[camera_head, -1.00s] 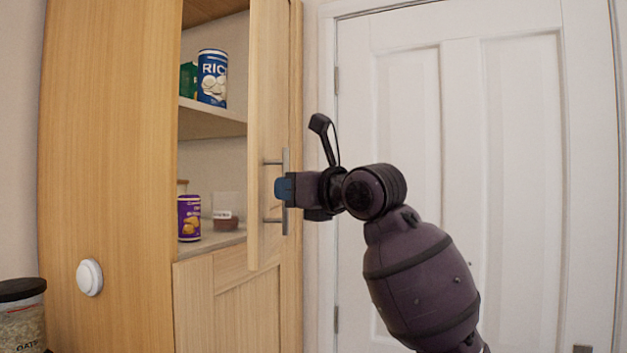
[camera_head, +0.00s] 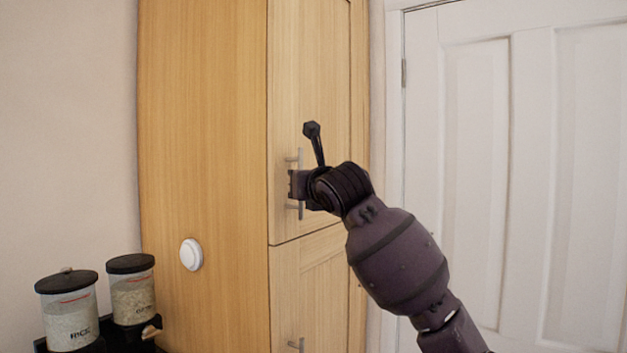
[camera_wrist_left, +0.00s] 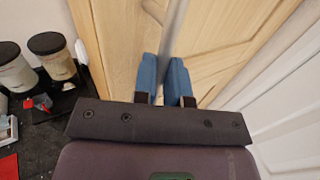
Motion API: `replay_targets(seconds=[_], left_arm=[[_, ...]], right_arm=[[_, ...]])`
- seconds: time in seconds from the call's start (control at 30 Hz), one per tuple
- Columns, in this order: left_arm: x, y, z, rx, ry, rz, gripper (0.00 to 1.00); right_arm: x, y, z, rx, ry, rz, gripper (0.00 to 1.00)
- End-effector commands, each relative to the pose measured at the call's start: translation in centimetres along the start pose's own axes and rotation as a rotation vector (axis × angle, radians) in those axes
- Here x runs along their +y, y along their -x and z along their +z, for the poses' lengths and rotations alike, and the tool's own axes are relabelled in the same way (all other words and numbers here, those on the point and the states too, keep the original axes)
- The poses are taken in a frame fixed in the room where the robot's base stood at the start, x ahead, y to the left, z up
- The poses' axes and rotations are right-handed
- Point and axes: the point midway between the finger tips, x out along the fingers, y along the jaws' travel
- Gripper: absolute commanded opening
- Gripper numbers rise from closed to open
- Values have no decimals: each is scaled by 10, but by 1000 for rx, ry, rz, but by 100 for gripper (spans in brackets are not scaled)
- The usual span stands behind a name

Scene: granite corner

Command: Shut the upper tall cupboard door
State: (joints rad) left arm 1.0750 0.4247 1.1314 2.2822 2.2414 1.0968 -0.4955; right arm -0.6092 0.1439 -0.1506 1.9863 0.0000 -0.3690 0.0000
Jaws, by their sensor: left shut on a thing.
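The upper tall cupboard door (camera_head: 300,75) is pale wood and looks flush with the cupboard front in the head view; no shelves show behind it. Its upright metal bar handle (camera_head: 300,157) is near the door's left edge. My left gripper (camera_head: 295,186) is at the handle, its arm coming up from the lower right. In the left wrist view, the blue fingertips (camera_wrist_left: 166,78) are on either side of the bar handle (camera_wrist_left: 173,28), shut on it. My right gripper does not show.
The lower cupboard door (camera_head: 315,290) is shut below. A white round knob (camera_head: 191,254) is on the cupboard's side (camera_head: 205,130). Dispensers of rice (camera_head: 70,310) and another dry food (camera_head: 133,295) stand at the lower left. A white panelled door (camera_head: 520,180) is at right.

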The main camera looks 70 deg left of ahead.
Motion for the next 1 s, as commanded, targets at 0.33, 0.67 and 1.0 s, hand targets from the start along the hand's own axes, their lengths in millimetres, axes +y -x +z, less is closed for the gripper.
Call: replay_targets(seconds=[0.33, 0.67, 1.0], left_arm=[[8, -12, 0, 1, -1, -10, 0], [10, -12, 1, -2, -2, -7, 14], [8, -11, 0, 0, -1, -11, 37]], right_arm=[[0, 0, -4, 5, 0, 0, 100], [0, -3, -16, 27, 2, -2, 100], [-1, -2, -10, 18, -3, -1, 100]])
